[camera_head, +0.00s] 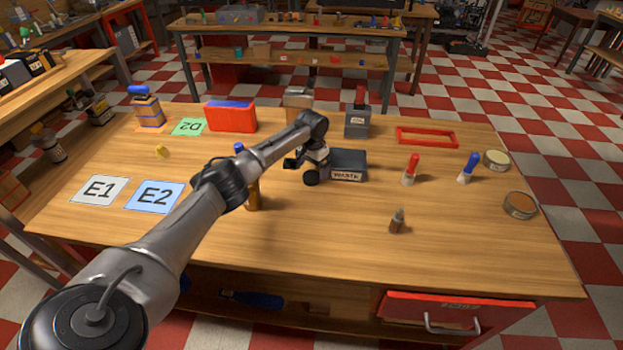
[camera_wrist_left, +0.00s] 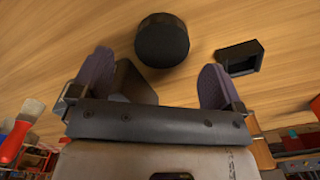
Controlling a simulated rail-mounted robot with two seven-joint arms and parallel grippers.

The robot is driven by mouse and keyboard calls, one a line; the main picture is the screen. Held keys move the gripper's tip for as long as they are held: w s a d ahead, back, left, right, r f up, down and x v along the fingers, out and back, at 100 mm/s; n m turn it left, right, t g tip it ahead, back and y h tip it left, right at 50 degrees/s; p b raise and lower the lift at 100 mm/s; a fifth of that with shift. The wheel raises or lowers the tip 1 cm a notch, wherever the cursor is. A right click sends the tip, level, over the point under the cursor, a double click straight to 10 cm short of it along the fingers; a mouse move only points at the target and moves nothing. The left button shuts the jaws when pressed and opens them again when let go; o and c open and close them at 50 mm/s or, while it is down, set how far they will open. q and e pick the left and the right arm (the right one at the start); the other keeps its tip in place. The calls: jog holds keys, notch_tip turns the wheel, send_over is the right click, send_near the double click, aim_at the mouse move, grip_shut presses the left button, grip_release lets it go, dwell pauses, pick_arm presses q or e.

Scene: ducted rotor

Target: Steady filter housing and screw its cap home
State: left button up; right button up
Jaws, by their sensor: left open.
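A black round cylinder, perhaps the cap or the filter housing, stands on the wooden table (camera_head: 330,235) just by my left gripper (camera_head: 301,164) in the head view. It shows in the left wrist view as a black cylinder (camera_wrist_left: 162,40), beyond and between the two purple fingers and apart from them. My left gripper is open and empty, and its fingers also show in the left wrist view (camera_wrist_left: 157,82). A dark grey labelled box (camera_head: 347,164) stands right beside the gripper. I cannot tell housing and cap apart for certain. My right gripper is not in view.
A small hollow black box (camera_wrist_left: 240,58) lies near the cylinder. A brown object (camera_head: 252,196) is partly hidden by my left arm. Brushes (camera_head: 410,169), round tins (camera_head: 520,205), a red frame (camera_head: 427,136) and a small bottle (camera_head: 397,221) stand right. The front middle is clear.

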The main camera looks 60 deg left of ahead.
aim_at(311, 176)
pick_arm(q)
notch_tip(311, 176, down, 4)
jog(key=shift+s+r+b, duration=0.1)
jog(key=shift+s+b, duration=0.05)
jog(key=shift+b, duration=0.5)
jog(key=c, duration=1)
